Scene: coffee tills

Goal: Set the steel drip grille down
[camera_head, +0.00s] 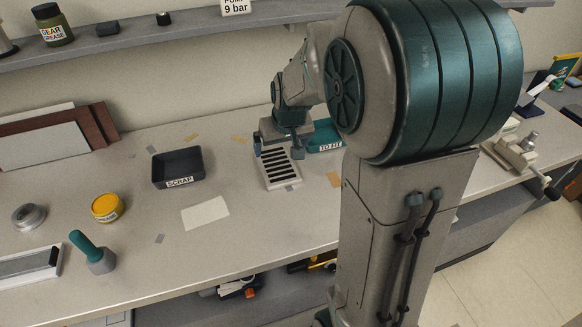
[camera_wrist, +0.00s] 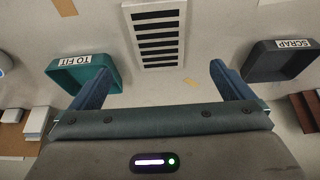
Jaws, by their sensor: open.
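The steel drip grille (camera_head: 285,177), a pale rectangular plate with a row of dark slots, appears to lie flat on the bench between the two trays. In the wrist view the grille (camera_wrist: 158,62) shows at the top middle, its upper end cut off by the frame edge. My gripper (camera_head: 277,150) is over the far end of the grille in the head view and partly hides it. In the wrist view my gripper (camera_wrist: 163,68) has its blue fingers wide apart, with nothing held between them. I cannot tell the exact height of the fingers above the bench.
A black SCRAP tray (camera_head: 178,168) stands left of the grille and a teal TO FIT tray (camera_head: 325,136) close to its right. A white card (camera_head: 206,213), a yellow tin (camera_head: 107,207) and a teal-handled tool (camera_head: 93,253) are further left. A shelf (camera_head: 130,42) runs above.

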